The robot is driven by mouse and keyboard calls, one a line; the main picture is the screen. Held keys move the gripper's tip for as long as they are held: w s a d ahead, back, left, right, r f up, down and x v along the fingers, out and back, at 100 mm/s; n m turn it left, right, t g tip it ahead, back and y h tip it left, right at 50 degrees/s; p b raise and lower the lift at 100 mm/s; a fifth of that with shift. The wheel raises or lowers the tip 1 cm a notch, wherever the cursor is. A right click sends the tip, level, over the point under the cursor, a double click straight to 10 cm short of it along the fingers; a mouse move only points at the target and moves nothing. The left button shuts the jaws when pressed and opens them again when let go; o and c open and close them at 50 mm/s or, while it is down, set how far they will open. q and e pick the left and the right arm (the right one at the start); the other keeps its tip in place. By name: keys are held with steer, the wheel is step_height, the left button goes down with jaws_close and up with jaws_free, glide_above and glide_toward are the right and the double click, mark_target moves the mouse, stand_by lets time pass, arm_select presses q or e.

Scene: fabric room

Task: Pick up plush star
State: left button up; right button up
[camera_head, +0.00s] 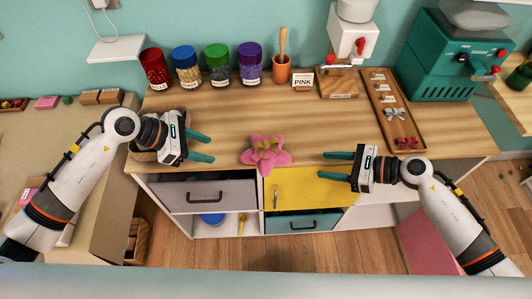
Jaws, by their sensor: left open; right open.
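Neither gripper touches the star; there is a gap on both sides.
Several lidded jars (217,66) and an orange cup (281,72) stand along the back wall. A wooden tray (377,98) with small items lies at right, beside a teal machine (440,62). Grey (222,198) and yellow (305,189) fronts are below. The middle of the counter is clear.

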mark_target(289, 161)
arm_select(q)
steer(key=x, duration=1.2)
arm_select(e)
steer(key=x, duration=1.2)
arm_select(q)
steer(key=c, duration=0.8)
arm_select(e)
steer(key=c, duration=0.8)
arm_select(q)
steer(key=shift+c, duration=0.2)
arm_select(e)
steer(key=shift+r, duration=0.1)
steer(key=shift+c, duration=0.2)
